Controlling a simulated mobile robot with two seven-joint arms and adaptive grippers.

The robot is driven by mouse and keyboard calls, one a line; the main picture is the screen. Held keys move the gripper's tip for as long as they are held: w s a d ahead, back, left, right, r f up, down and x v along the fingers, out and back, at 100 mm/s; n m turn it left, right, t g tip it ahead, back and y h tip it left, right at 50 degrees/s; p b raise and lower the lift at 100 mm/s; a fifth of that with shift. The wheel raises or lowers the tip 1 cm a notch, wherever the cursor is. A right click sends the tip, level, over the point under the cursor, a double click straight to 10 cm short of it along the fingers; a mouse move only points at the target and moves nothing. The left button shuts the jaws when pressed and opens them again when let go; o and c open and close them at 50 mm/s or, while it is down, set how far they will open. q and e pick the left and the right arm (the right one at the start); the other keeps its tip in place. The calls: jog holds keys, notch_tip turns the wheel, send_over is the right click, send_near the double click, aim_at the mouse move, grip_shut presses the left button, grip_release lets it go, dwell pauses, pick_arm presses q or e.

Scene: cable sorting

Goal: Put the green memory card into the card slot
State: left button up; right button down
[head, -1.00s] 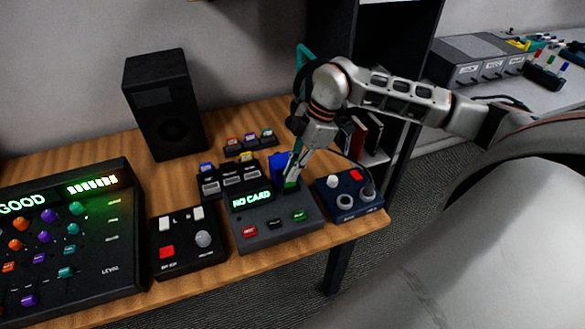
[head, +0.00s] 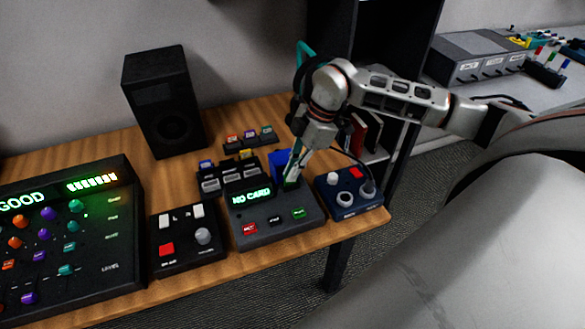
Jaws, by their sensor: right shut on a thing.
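The green memory card (head: 291,180) is in my right gripper (head: 294,170), which is shut on it. The card is upright, at the back right of the dark grey card device (head: 272,233). The device's display (head: 251,196) reads "NO CARD" in green. The slot itself is hidden by the card and the gripper, so I cannot tell whether the card touches or enters it. My left gripper is out of view.
A blue object (head: 277,165) stands just behind the card. A navy box with knobs (head: 347,205) sits close on the right, a black switch box (head: 187,257) on the left. Card holders (head: 222,186) stand behind. A black speaker (head: 163,120) is at the back.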

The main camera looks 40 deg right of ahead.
jog(key=shift+f, duration=0.15)
jog(key=c, duration=2.3)
grip_release()
jog(key=shift+c, duration=0.2)
jog(key=shift+o, duration=1)
jog(key=o, duration=0.4)
jog(key=shift+w+d, duration=0.1)
jog(key=shift+w, duration=0.05)
jog(key=shift+o, duration=0.2)
jog(key=shift+r, duration=0.2)
